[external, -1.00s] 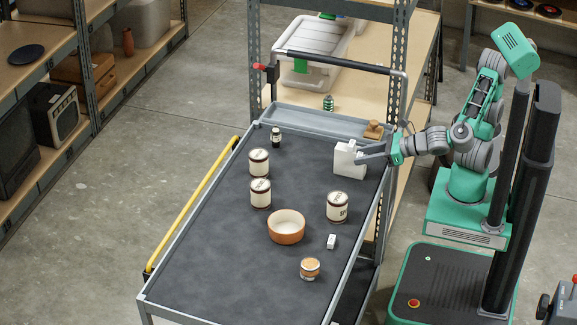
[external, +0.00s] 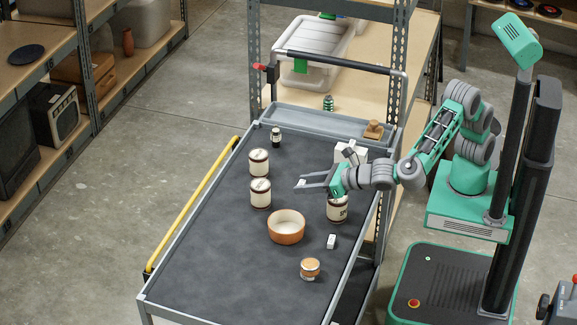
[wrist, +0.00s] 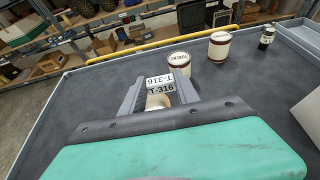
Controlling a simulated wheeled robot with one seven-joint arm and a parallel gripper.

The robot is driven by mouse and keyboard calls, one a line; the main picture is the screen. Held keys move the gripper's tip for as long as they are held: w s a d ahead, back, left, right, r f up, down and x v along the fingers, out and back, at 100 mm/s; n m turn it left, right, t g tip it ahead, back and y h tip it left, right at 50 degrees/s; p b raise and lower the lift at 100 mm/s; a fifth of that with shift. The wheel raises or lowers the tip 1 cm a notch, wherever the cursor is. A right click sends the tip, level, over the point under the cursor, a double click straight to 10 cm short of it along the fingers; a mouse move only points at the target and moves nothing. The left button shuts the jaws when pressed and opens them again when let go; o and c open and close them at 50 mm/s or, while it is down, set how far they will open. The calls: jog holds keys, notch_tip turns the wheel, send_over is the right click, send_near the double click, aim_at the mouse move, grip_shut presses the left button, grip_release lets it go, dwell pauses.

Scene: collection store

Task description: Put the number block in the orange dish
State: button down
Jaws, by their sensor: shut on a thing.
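My gripper (external: 300,183) is shut on a small white number block (wrist: 160,82) and holds it above the dark cart top. In the wrist view the block sits between the fingertips and reads T-316. The orange dish (external: 286,227), with a pale inside, stands on the cart below and to the left of the arm's wrist in the external view, apart from the gripper.
Labelled cans (external: 259,162) (external: 260,193) stand at the left; another can (external: 337,210) is partly hidden under my arm. A small white block (external: 331,241), an orange-banded jar (external: 310,268), a dark bottle (external: 276,137) and a white box (external: 344,154) are also on the cart. The front left is clear.

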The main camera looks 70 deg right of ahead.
jog(key=w+f, duration=0.1)
jog(key=f, duration=0.1)
jog(key=w+a+f, duration=0.1)
jog(key=f, duration=0.2)
jog(key=a+f, duration=0.1)
jog(key=f, duration=0.1)
jog(key=shift+w+a+f, duration=0.15)
jog(key=shift+w+f, duration=0.05)
jog(key=shift+w, duration=0.2)
jog(key=shift+f, duration=0.6)
jog(key=c, duration=0.9)
grip_release()
jog(key=shift+r, duration=0.1)
jog(key=shift+r+b, duration=0.3)
jog(key=shift+b, duration=0.1)
jog(key=v, duration=1.2)
jog(key=shift+r+p, duration=0.25)
jog(key=shift+p, duration=0.2)
